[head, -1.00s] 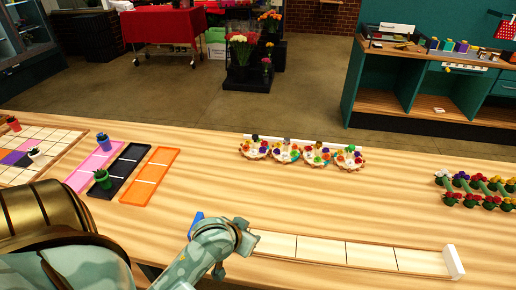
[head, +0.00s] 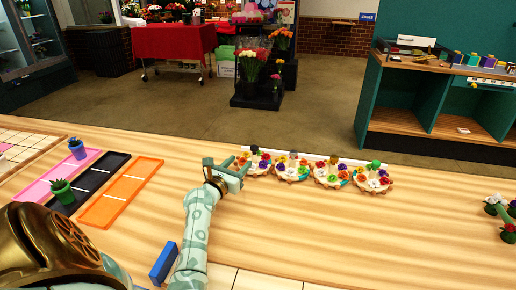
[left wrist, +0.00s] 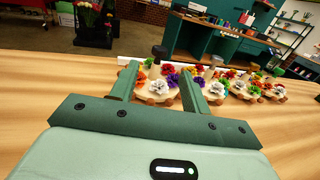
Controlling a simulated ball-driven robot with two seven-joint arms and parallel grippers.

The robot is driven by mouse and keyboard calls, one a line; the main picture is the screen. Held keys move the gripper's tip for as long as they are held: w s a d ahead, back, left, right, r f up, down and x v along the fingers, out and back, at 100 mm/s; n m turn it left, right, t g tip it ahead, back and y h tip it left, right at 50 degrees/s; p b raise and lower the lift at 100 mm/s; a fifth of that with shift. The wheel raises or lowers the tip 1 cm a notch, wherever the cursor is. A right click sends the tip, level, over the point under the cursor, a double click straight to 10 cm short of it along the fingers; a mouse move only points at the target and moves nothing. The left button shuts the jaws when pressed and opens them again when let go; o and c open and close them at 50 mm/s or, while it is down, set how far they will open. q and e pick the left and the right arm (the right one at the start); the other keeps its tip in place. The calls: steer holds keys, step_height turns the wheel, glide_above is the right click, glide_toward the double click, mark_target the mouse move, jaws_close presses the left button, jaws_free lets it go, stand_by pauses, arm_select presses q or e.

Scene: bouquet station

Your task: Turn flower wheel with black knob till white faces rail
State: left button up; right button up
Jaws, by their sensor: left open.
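The flower wheel with the black knob (left wrist: 158,51) is leftmost in the row in the head view (head: 254,170). It bears red, purple, orange and white flowers. In the left wrist view its white flower (left wrist: 158,88) is on the near side, facing my gripper and away from the white rail (head: 318,157) behind the wheels. My left gripper (head: 228,165) is open and empty, just left of this wheel. In the left wrist view its fingers frame the wheel; I cannot tell whether they touch it. My right gripper is not in view.
Wheels with a grey knob (head: 293,155), a brown knob (head: 333,159) and a green knob (head: 374,165) stand close by on the right. Pink, black and orange trays (head: 122,192) lie left. A blue block (head: 163,262) is near the front.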

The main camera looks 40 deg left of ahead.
mark_target(256, 146)
arm_select(q)
steer(key=b+x, duration=0.1)
steer(key=x, duration=0.3)
steer(key=b+x, duration=0.2)
steer(key=x, duration=0.2)
steer(key=b+x, duration=0.1)
steer(key=x, duration=0.2)
steer(key=shift+w+f+b, duration=0.3)
steer(key=shift+w+f, duration=0.05)
steer(key=shift+w, duration=0.05)
steer(key=shift+w+a+r, duration=0.1)
steer(key=shift+w+a, duration=0.1)
steer(key=shift+w, duration=0.35)
steer(key=shift+r, duration=0.15)
steer(key=c, duration=1)
